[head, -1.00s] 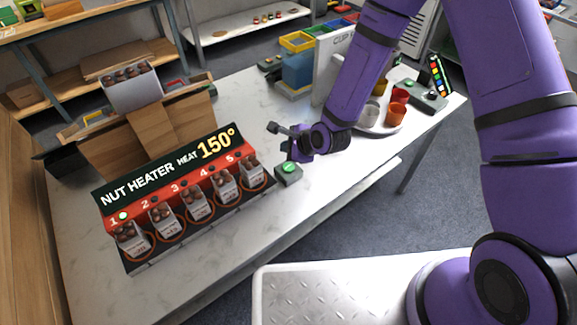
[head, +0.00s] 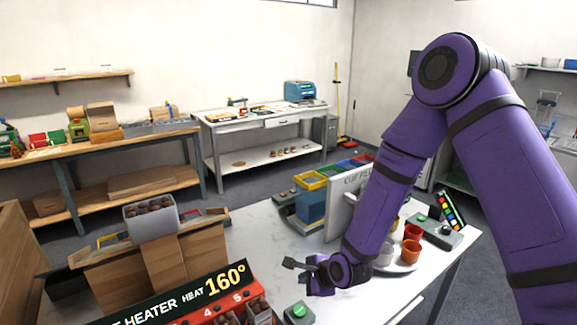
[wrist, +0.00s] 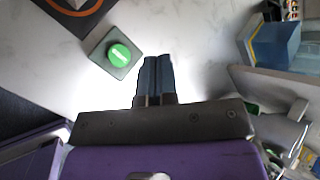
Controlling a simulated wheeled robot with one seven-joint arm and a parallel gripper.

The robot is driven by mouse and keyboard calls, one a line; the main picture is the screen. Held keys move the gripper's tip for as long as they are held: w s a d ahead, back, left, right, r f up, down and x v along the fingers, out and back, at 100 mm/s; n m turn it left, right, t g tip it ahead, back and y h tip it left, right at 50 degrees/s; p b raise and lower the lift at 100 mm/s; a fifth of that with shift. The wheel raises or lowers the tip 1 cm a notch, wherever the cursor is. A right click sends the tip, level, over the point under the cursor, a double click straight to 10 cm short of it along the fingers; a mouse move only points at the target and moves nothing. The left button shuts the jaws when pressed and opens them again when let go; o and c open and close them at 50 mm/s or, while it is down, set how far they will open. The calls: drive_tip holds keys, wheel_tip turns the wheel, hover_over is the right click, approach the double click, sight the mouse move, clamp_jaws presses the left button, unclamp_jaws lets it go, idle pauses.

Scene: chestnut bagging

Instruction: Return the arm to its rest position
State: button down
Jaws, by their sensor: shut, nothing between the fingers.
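My gripper (head: 301,264) is at the end of my purple arm, above the white counter (head: 262,235). In the wrist view its two fingers (wrist: 155,75) lie side by side, shut, with nothing between them. The nut heater (head: 190,300) is at the lower left of the head view, its sign reading 160°, with bags of nuts partly cut off by the frame. A green button (head: 299,311) on a grey base sits beside the heater; it also shows in the wrist view (wrist: 120,54), left of the fingers.
A wooden stand (head: 165,262) holds a grey box of nuts (head: 151,217) at left. The cup station panel (head: 347,200), blue bin (head: 311,206) and tray with orange cups (head: 411,250) are close by my forearm. A colour-button panel (head: 450,209) stands at right. Workbenches line the back.

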drive_tip(key=s+d+r+n+h, duration=0.1)
drive_tip(key=d+r+n, duration=0.2)
drive_tip(key=d+r, duration=0.35)
drive_tip(key=s+d+r+n+h, duration=0.1)
drive_tip(key=d+r+n+h, duration=0.15)
drive_tip(key=r, duration=0.75)
drive_tip(key=s+d+r+n+h, duration=0.1)
drive_tip(key=s+d+r+n, duration=0.15)
drive_tip(key=d+r, duration=0.45)
drive_tip(key=s+d+r+n, duration=0.4)
drive_tip(key=s+r, duration=0.3)
drive_tip(key=s, duration=0.4)
drive_tip(key=s+d+r+n+g+h, duration=0.1)
drive_tip(key=s+d+r+n, duration=0.3)
drive_tip(key=s+r, duration=0.4)
drive_tip(key=s+d, duration=0.1)
drive_tip(key=s, duration=0.2)
drive_tip(key=shift+s+d+r, duration=0.15)
drive_tip(key=shift+s+d, duration=0.05)
drive_tip(key=shift+s, duration=0.05)
drive_tip(key=shift+h, duration=0.25)
idle(3.0)
